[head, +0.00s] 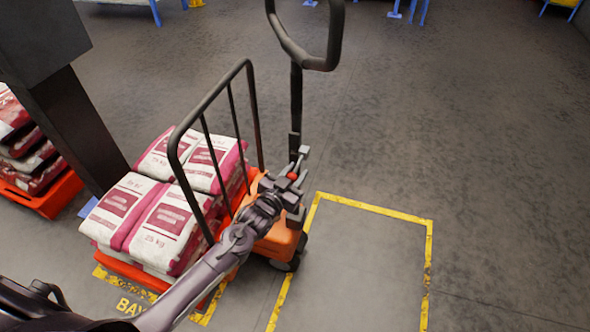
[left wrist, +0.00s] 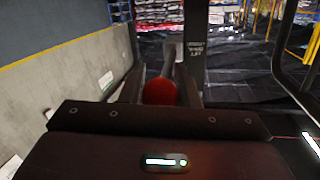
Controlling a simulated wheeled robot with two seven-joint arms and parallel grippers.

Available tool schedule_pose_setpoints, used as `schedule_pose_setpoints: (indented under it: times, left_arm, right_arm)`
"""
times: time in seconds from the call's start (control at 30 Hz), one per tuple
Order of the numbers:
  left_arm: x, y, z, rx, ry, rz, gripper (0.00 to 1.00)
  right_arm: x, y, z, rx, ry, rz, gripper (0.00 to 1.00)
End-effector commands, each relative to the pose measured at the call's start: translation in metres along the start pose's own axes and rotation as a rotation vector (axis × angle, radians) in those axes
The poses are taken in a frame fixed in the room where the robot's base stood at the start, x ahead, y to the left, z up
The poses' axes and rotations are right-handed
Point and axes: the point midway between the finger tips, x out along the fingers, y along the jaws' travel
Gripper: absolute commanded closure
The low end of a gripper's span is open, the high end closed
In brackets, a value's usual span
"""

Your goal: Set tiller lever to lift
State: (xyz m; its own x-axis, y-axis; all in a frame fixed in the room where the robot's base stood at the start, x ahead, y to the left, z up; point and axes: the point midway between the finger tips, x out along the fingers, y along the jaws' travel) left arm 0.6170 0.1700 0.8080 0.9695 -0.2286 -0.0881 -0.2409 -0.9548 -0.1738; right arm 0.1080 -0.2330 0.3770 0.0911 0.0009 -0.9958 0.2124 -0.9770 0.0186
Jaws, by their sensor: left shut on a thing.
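The tiller lever has a red knob (head: 292,176) low on the tiller post of the orange pallet truck (head: 280,238). My left gripper (head: 297,172) is at the lever, with its jaws around it. In the left wrist view the red knob (left wrist: 160,92) sits between the two fingers of the left gripper (left wrist: 160,76), shut on the lever. A small label plate (left wrist: 196,48) with text stands just beyond the right finger; its last line seems to read LIFT. The tiller's loop handle (head: 332,45) rises above. My right gripper is not in view.
White and maroon sacks (head: 165,215) lie stacked on the truck's load, behind a black rail guard (head: 176,150). A yellow-marked floor bay (head: 428,250) lies at right, empty. More sacks (head: 28,150) stand on an orange pallet at far left. The floor at right is open.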

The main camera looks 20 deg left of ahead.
Motion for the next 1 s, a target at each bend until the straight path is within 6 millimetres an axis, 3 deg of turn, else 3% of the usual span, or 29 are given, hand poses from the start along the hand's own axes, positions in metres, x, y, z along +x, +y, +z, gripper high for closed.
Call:
schedule_pose_setpoints:
  times: [0.03,0.1,0.4,1.0]
  left_arm:
    - [-0.001,-0.002,-0.012,-0.005,-0.031,0.005,1.00]
    - [-0.001,-0.003,-0.017,-0.014,-0.074,0.015,1.00]
    - [0.003,-0.007,-0.032,-0.054,-0.265,0.051,1.00]
    - [0.011,-0.011,-0.043,-0.061,-0.292,0.056,1.00]
  right_arm:
    - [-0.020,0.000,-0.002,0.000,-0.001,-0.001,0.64]
    - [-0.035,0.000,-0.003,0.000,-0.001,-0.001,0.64]
    - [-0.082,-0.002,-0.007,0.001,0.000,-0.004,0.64]
    - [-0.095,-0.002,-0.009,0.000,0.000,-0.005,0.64]
